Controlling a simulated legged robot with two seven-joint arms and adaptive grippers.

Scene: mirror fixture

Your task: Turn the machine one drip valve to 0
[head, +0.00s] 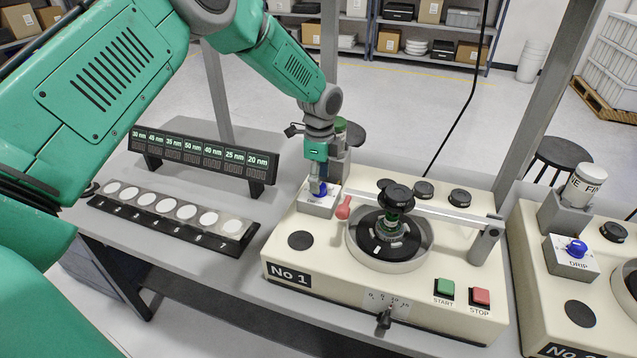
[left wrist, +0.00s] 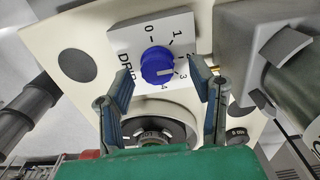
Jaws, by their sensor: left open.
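The machine one drip valve is a blue knob (head: 319,188) on a white plate at the back left of the cream machine marked No 1 (head: 335,285). In the left wrist view the knob (left wrist: 157,66) faces me beside a 0 to 4 scale. A pale mark on it points toward the 3 and 4 side; the exact setting is unclear. My left gripper (head: 317,178) is over the knob and partly hides it. In the left wrist view its blue-grey fingers (left wrist: 160,70) are apart, one on each side of the knob, with gaps visible. My right gripper is not in view.
Machine one has a round plate (head: 391,238), a red-tipped lever (head: 344,207) close to the valve, and START and STOP buttons. A dark display rack (head: 203,154) and a tray of white discs (head: 171,212) stand left. Machine two has its own drip valve (head: 577,248) at right.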

